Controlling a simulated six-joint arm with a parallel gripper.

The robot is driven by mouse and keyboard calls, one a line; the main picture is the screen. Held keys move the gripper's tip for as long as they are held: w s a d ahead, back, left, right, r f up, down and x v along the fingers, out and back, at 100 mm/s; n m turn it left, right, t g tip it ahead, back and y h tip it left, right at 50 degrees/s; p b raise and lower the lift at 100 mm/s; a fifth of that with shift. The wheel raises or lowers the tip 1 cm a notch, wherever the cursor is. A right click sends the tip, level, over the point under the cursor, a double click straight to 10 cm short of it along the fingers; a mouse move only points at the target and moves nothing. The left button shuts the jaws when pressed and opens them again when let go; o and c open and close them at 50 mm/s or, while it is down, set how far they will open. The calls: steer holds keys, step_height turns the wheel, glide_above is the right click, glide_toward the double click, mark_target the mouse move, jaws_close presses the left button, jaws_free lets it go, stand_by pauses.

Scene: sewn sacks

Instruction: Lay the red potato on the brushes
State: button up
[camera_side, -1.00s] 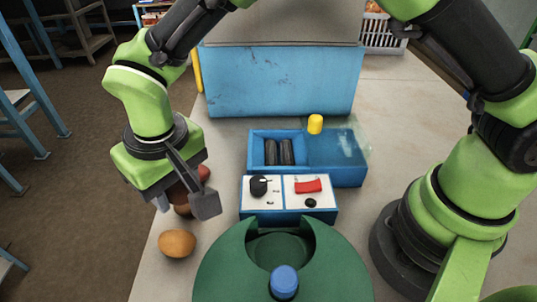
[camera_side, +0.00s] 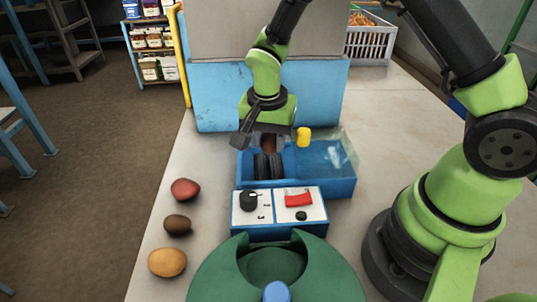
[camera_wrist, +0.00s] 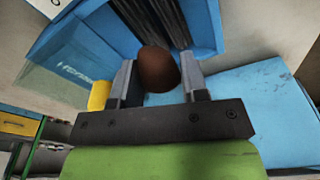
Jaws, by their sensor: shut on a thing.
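My gripper (camera_side: 268,140) is at the back of the blue washing box, shut on a reddish-brown potato (camera_wrist: 158,70). In the side view this potato (camera_side: 268,146) shows between the fingers, just behind and above the dark brushes (camera_side: 268,167). The brushes also show in the wrist view (camera_wrist: 150,18), beyond the potato. I cannot tell whether the potato touches them. A brighter red potato (camera_side: 184,190) lies on the table at the left, apart from my gripper.
A brown potato (camera_side: 177,224) and a yellow potato (camera_side: 167,262) lie in front of the red one. The blue box (camera_side: 335,187) has a yellow knob (camera_side: 303,137) close to my gripper's right. A switch panel (camera_side: 280,207) and a green drum (camera_side: 215,275) stand in front. A blue wall (camera_side: 222,95) rises behind.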

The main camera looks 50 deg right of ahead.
mark_target(267, 143)
steer(key=shift+f, duration=2.05)
steer(key=shift+f, duration=0.15)
steer(key=o, duration=0.6)
steer(key=r, duration=0.4)
steer(key=a+r, duration=0.1)
steer(key=r, duration=0.7)
steer(key=shift+s+a+r, duration=0.15)
steer(key=shift+s+r, duration=0.2)
steer(key=shift+s, duration=0.05)
steer(key=shift+s+a+r+n+t+y, duration=0.1)
steer(key=shift+s+r+n+t+y, duration=0.45)
steer(key=shift+s+r+n+t, duration=1.35)
steer(key=shift+s+d+r+n+t+y, duration=0.1)
steer(key=shift+s+r+n+t+y, duration=0.55)
steer(key=shift+s+r, duration=2.55)
steer(key=shift+s+a+r+n+t+y, duration=0.1)
steer(key=shift+s+r+n+t+y, duration=0.5)
steer(key=shift+s+r+n, duration=1.95)
